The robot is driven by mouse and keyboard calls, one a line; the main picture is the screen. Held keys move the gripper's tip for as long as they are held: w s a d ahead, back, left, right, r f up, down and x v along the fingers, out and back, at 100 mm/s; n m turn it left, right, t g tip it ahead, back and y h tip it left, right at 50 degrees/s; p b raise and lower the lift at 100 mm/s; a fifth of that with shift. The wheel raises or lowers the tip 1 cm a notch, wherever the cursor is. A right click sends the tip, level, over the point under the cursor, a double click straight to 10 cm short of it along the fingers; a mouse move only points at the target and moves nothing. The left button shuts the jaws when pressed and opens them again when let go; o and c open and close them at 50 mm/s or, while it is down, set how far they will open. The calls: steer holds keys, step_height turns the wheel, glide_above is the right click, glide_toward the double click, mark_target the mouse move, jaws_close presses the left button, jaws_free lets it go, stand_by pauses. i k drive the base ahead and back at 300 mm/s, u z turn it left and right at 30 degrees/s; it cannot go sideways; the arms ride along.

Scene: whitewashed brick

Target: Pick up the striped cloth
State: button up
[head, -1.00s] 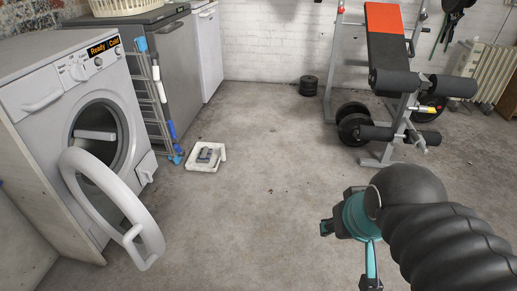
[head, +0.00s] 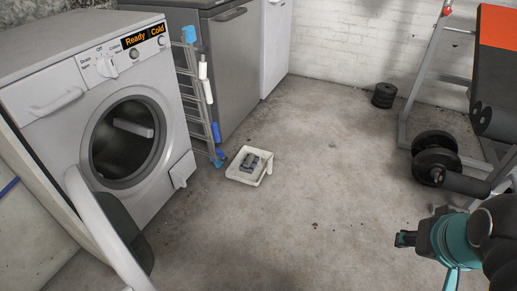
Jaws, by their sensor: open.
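My gripper (head: 426,262) is at the lower right of the head view, open and empty, with its fingers spread above the floor. I cannot make out a striped cloth for certain. A small grey-blue item (head: 250,162) lies in a white tray (head: 239,179) on the floor; it is too small to tell whether it is cloth. My gripper is well to the right of the tray and apart from it. The washing machine (head: 64,127) stands at the left with its round door (head: 132,238) swung open toward me; its drum is dark inside.
A folded ladder (head: 190,80) leans by a grey cabinet (head: 238,62) behind the tray. A weight bench (head: 497,80) and dumbbell (head: 432,157) stand at the right. Stacked weight plates (head: 384,95) sit by the brick wall. The middle floor (head: 310,190) is clear.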

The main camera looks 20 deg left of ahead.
mark_target(250, 160)
steer(key=i, duration=3.15)
steer(key=u, duration=2.3)
